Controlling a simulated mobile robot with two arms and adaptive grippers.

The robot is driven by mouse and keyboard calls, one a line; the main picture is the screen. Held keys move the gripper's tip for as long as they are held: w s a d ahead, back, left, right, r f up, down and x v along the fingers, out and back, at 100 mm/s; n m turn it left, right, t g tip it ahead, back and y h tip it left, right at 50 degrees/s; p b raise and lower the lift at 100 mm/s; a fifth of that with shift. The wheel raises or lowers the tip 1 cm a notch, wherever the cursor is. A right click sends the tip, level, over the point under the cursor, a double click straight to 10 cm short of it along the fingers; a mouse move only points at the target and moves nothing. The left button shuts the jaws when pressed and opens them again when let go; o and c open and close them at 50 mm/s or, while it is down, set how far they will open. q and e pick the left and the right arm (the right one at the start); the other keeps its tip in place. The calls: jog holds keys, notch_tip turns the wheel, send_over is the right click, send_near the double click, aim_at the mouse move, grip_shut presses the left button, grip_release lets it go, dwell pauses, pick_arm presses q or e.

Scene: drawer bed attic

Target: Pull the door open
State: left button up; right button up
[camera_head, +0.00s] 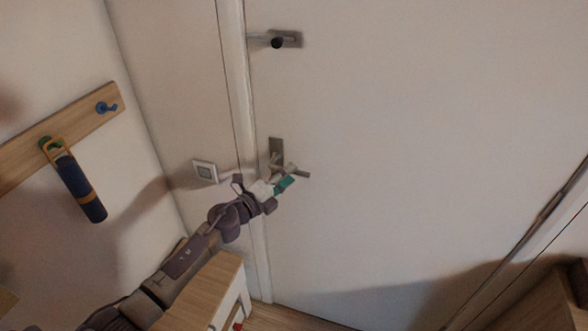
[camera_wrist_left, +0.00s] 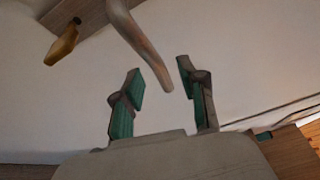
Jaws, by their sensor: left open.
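The white door (camera_head: 420,130) fills the middle and right of the head view and looks shut in its frame. Its lower lever handle (camera_head: 301,173) has a metal plate near the door's left edge. My left gripper (camera_head: 282,186) is at this handle, with its green fingertips just below the lever. In the left wrist view, my left gripper (camera_wrist_left: 160,88) is open, and the lever (camera_wrist_left: 139,42) points down with its end between or just beyond the two fingertips. I cannot tell whether they touch. My right gripper is not in view.
A second handle (camera_head: 285,40) sits higher on the door. A light switch (camera_head: 205,171) is on the wall left of the frame. A wooden hook rail (camera_head: 78,122) holds a blue hanging item (camera_head: 80,188). A wooden-topped cabinet (camera_head: 205,292) stands below my left arm.

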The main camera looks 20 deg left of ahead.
pick_arm(q)
jog(key=shift+x, duration=1.45)
jog(key=shift+c, duration=0.4)
grip_shut()
